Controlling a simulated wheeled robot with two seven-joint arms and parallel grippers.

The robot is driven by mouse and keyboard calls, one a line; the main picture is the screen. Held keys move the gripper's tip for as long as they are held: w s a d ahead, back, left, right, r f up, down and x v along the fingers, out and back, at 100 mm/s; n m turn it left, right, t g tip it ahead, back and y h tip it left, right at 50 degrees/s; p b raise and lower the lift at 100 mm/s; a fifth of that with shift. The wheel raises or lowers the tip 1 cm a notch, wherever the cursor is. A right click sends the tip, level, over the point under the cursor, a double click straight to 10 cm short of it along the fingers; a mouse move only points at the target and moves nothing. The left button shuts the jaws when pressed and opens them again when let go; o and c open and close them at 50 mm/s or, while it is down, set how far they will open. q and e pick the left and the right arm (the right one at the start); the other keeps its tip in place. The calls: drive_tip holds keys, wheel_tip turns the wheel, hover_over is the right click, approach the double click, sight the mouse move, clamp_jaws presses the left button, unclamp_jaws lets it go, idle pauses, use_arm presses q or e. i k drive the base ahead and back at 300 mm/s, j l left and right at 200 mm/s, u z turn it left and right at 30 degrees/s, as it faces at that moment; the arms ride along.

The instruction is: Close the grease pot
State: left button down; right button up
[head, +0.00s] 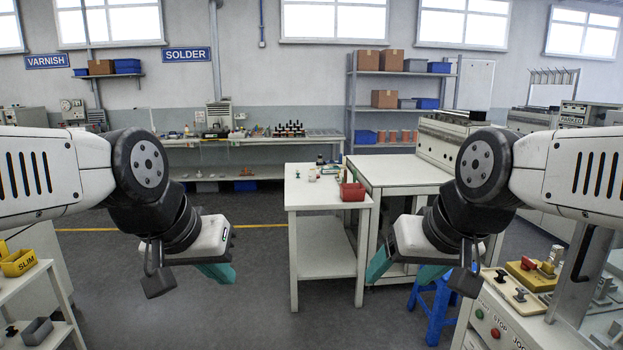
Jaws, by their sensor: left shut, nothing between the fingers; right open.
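I cannot make out the grease pot or its lid for certain. Several small items (312,175), too small to name, stand on top of the white table (305,200) in the middle of the head view. My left gripper (219,273) is shut and empty, held in the air to the left of that table and well apart from it. My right gripper (403,272) is open and empty, its teal fingers spread, in the air to the right of the table.
A red bin (353,193) sits at the table's right edge. A larger white bench (400,172) stands behind it on the right. A blue stool (440,310) is below my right gripper. A yellow bin (18,263) is far left. The floor before the table is clear.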

sight(313, 173)
drive_tip(key=i+u, duration=0.3)
drive_tip(key=i, duration=0.35)
drive_tip(key=i+j+u, duration=0.15)
drive_tip(key=i+u, duration=0.15)
drive_tip(key=i, duration=0.45)
drive_tip(key=i+u, duration=0.25)
drive_tip(key=i, duration=0.45)
drive_tip(key=i+l+u, duration=0.3)
drive_tip(key=i, duration=0.4)
drive_tip(key=i+z, duration=0.2)
drive_tip(key=i, duration=0.35)
drive_tip(key=i+j+z, duration=0.2)
drive_tip(key=i, duration=0.3)
drive_tip(key=i+j+z, duration=0.2)
drive_tip(key=i, duration=0.35)
drive_tip(key=i+j+z, duration=0.2)
drive_tip(key=i, duration=0.3)
drive_tip(key=i+l+z, duration=0.5)
drive_tip(key=z, duration=0.3)
drive_tip(key=i+z, duration=0.4)
